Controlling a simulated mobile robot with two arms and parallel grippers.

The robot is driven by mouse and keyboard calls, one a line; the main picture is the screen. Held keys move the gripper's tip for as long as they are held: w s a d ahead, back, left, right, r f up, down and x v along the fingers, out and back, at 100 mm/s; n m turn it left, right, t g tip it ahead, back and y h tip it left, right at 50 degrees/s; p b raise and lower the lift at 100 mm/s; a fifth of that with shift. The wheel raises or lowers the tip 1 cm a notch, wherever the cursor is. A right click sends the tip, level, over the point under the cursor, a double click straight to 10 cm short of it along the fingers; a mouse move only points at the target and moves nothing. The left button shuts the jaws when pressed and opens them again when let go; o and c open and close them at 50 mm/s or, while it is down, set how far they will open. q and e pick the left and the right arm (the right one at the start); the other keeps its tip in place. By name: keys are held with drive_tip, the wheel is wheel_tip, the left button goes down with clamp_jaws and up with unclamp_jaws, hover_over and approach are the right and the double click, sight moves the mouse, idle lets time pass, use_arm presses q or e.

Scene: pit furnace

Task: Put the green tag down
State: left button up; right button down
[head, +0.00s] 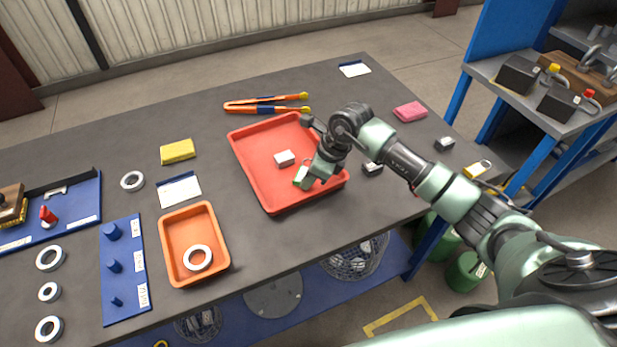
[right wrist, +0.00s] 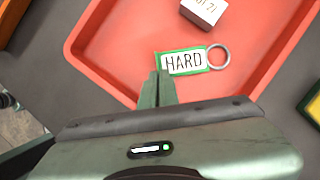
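The green tag (right wrist: 183,62) has a white face reading HARD and a metal ring at its right end in the right wrist view. It also shows in the head view (head: 300,176), over the red tray (head: 262,187). My right gripper (right wrist: 160,76) reaches over the tray, its fingers close together on the tag's near edge. I cannot tell whether the tag touches the tray floor. My left gripper is out of view.
A small pale block (head: 285,158) sits in the tray beside the tag. Orange tongs (head: 267,104) lie behind the tray, and an orange tray (head: 165,250) with a pale ring stands front left. A pink block (head: 410,112) lies to the right.

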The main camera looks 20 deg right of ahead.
drive_tip(key=shift+f, duration=0.15)
drive_tip(key=c, duration=1.7)
unclamp_jaws()
drive_tip(key=shift+r, duration=0.3)
drive_tip(key=shift+d+r, duration=0.15)
drive_tip(key=shift+r, duration=0.1)
drive_tip(key=b+v, duration=0.2)
drive_tip(key=v, duration=0.9)
drive_tip(key=shift+r, duration=0.2)
drive_tip(key=shift+s, duration=0.1)
